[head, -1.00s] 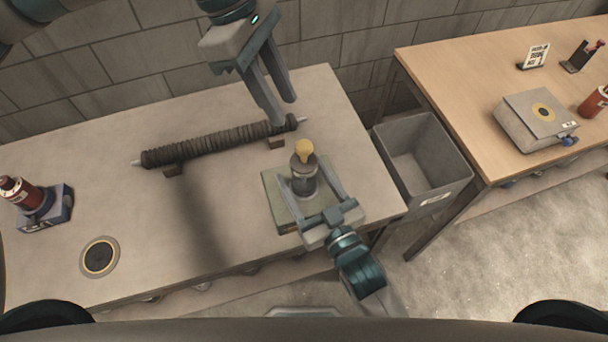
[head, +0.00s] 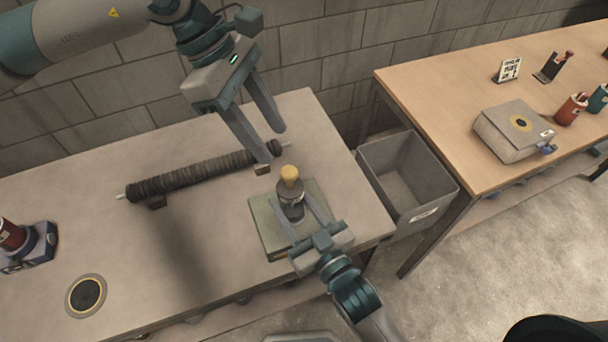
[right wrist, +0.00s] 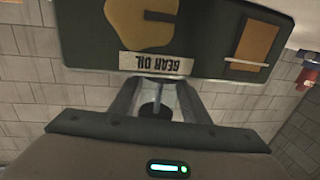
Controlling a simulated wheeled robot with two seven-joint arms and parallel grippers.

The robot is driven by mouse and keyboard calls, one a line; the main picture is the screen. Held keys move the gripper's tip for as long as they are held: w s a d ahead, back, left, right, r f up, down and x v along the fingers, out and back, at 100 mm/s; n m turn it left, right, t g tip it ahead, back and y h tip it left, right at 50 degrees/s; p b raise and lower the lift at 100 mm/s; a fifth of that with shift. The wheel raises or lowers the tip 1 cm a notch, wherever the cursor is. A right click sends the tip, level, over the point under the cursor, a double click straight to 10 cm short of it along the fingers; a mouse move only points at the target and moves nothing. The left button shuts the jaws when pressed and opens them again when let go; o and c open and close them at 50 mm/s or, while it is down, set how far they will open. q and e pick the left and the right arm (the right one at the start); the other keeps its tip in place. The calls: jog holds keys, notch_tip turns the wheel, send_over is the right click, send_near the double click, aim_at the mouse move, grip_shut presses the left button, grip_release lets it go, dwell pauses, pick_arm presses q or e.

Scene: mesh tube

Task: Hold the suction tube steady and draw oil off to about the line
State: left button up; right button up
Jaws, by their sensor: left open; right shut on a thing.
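The suction tube (head: 291,191) is a dark, upright cylinder with a yellow knob (head: 289,173) on top. It stands over a flat grey-green can (head: 262,232) near the bench's right end. In the right wrist view, the can's dark face (right wrist: 88,40) shows a "GEAR OIL" label upside down. My right gripper (head: 291,201) is shut on the suction tube, its fingers on either side. In the right wrist view, the gripper (right wrist: 160,90) has a dark part between its fingers. My left gripper (head: 275,147) is open and empty, above and behind the knob. No line or oil level is readable.
A wrapped dark mesh roll (head: 195,176) lies on small blocks at the back of the bench (head: 120,245). A round disc (head: 86,296) and a red canister (head: 12,234) are at left. A grey bin (head: 403,150) stands between this bench and a wooden table (head: 440,90).

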pick_arm(q)
jog(key=s+d+f+g+h, duration=0.2)
jog(key=s+d+f+h, duration=0.1)
jog(key=h, duration=0.1)
jog(key=n+t+h, duration=0.7)
jog(key=t+h, duration=0.2)
send_near(288, 171)
jog(key=shift+d, duration=0.9)
jog(key=shift+w+f, duration=0.15)
jog(key=shift+w, duration=0.15)
jog(key=shift+d, duration=0.1)
jog(key=x, duration=1.1)
jog(key=shift+d, duration=0.4)
jog(key=shift+c, duration=0.4)
